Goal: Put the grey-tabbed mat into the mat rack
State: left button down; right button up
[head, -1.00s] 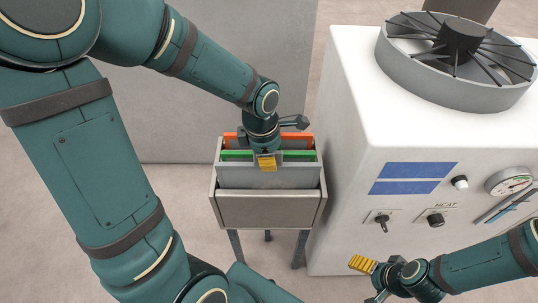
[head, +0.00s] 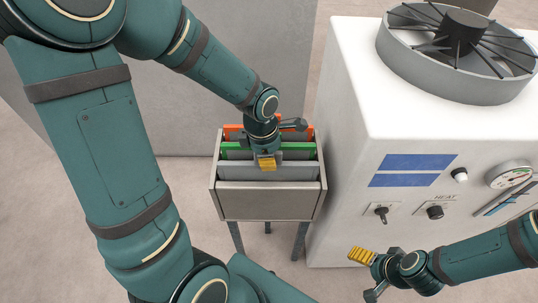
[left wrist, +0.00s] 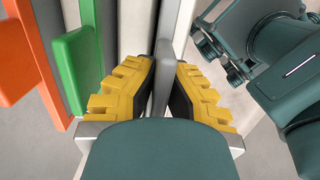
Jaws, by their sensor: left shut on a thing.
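My left gripper (head: 267,163) is shut on the grey tab of the grey-tabbed mat (head: 298,172). In the left wrist view, the yellow fingers pinch the grey tab (left wrist: 161,78) between them. The mat rack (head: 268,203) is a grey box on legs. The held mat stands upright just behind the rack's front wall, which hides its lower part; I cannot see how deep it sits. My right gripper (head: 364,274) is at the lower right, in front of the white machine and away from the rack. Its opening is unclear.
A green-tabbed mat (head: 235,153) and an orange-tabbed mat (head: 232,128) stand in the rack behind the held one; their tabs show at left in the left wrist view. The white machine (head: 345,150) stands close to the rack's right. A grey panel (head: 180,120) is behind.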

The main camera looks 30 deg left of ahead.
pick_arm(q)
jog(key=shift+f, duration=0.4)
jog(key=c, duration=1.1)
grip_release()
jog(key=shift+o, duration=0.2)
jog(key=shift+r, duration=0.1)
jog(key=r, duration=0.8)
jog(key=a+r, duration=0.1)
jog(key=r, duration=0.2)
jog(key=shift+s+a+r, duration=0.1)
jog(key=shift+s+r, duration=0.3)
